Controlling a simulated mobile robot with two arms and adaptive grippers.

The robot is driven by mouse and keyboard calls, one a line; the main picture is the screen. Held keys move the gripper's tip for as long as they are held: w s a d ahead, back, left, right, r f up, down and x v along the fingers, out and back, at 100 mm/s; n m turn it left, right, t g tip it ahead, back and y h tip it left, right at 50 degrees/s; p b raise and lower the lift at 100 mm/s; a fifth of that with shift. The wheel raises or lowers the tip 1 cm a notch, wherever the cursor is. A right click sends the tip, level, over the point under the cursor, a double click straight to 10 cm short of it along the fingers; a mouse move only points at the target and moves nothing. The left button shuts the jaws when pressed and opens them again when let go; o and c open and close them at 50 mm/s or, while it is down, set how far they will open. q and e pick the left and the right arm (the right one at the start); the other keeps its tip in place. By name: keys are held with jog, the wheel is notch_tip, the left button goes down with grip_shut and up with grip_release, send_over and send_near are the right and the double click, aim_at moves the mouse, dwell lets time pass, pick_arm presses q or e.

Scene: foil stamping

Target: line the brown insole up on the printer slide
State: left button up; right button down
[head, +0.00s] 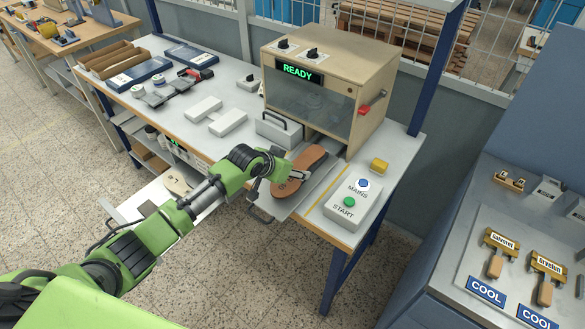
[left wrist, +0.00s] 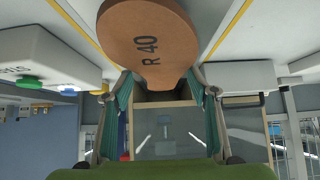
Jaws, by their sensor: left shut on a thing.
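The brown insole (head: 312,158) is over the printer slide (head: 290,207), in front of the printer's opening, with its length running roughly toward the printer. My left gripper (head: 287,177) comes in from the left and is shut on the insole. In the left wrist view the insole (left wrist: 152,35) shows the mark "R 40", and the fingers of the left gripper (left wrist: 160,92) are on either side of its narrower part. I cannot tell whether the insole touches the slide. My right gripper is not in view.
The printer (head: 330,85) reads "READY". A control box (head: 345,212) with "MAINS" and "START" buttons stands right of the slide, with a yellow block (head: 379,166) behind it. A grey handled block (head: 278,130) and white blocks (head: 228,123) are to the left.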

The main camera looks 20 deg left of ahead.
pick_arm(q)
jog(key=o, duration=1.2)
jog(key=shift+f, duration=0.1)
jog(key=v, duration=1.2)
